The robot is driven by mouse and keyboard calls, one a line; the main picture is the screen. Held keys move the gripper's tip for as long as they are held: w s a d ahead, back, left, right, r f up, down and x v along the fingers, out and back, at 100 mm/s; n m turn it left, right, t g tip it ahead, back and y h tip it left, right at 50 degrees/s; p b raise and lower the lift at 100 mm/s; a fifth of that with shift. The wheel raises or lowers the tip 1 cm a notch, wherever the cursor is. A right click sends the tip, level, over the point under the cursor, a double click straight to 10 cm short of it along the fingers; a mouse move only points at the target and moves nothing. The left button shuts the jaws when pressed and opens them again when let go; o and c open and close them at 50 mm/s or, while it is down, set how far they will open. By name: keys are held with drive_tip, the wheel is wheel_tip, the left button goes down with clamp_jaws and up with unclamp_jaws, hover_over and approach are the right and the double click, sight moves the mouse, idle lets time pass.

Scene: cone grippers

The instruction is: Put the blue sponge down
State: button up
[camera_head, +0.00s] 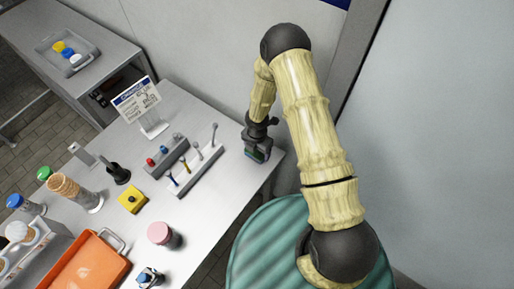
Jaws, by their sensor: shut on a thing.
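My gripper (257,148) points down at the right end of the grey table (215,225), near its back right corner. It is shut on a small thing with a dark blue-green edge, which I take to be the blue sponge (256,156). The fingers hide most of the sponge. It is low over the tabletop; I cannot tell whether it touches the surface.
Left of my gripper stands a rack with upright tools (195,170). A yellow block (132,199), a pink-topped jar (160,234) and an orange tray (92,265) are further left and nearer. A green ribbed round thing (265,245) is beside the table. The table's front right is clear.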

drive_tip(key=shift+f, duration=0.1)
drive_tip(key=o, duration=1)
drive_tip(key=shift+c, duration=0.2)
wheel_tip(320, 180, up, 12)
drive_tip(key=b, duration=0.1)
drive_tip(key=shift+b, duration=0.3)
